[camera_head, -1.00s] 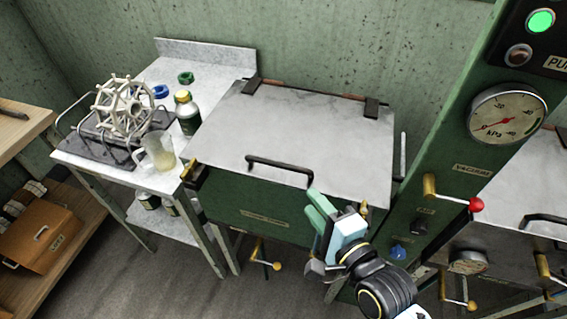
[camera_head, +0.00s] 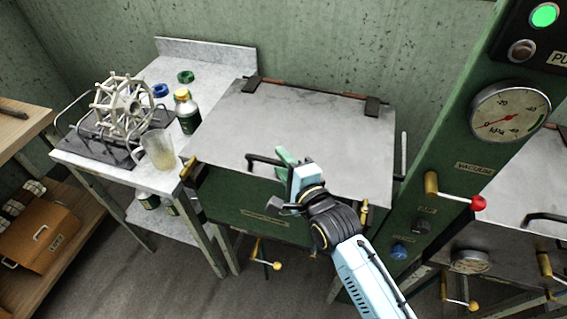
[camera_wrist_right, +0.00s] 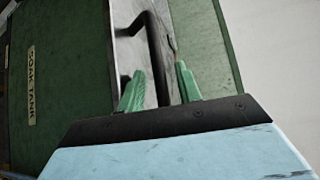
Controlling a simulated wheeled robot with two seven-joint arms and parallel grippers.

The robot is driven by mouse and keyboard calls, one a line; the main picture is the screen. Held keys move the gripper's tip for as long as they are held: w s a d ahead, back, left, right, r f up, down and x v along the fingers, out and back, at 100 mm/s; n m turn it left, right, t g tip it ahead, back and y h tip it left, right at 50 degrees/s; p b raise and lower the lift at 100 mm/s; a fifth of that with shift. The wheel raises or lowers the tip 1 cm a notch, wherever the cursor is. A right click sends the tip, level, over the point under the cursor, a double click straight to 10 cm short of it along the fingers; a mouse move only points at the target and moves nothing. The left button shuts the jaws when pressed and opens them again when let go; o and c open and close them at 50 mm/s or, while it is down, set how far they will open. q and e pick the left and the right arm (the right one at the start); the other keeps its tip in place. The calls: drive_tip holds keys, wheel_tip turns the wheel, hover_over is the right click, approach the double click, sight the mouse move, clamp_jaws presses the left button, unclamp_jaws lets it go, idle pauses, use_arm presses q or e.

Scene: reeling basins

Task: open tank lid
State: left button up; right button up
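The grey metal tank lid (camera_head: 310,120) lies flat and closed on the green soak tank (camera_head: 235,195), with dark hinges along its back edge. A black bar handle (camera_head: 262,160) sits near the lid's front edge. My right gripper (camera_head: 285,165) is at the right end of this handle and hides part of it. In the right wrist view the two green fingers (camera_wrist_right: 161,85) are apart, and the black handle (camera_wrist_right: 155,45) runs into the gap between them. I cannot tell whether they touch it. The tank's label (camera_wrist_right: 32,85) also shows there. My left gripper is not in view.
A side table (camera_head: 220,58) at left holds a wheel-like reel (camera_head: 120,105), a glass beaker (camera_head: 158,150) and a bottle (camera_head: 187,115). A green column with a pressure gauge (camera_head: 509,111) and a red-knobbed lever (camera_head: 477,203) stands close at right.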

drive_tip(key=shift+c, duration=0.2)
clamp_jaws()
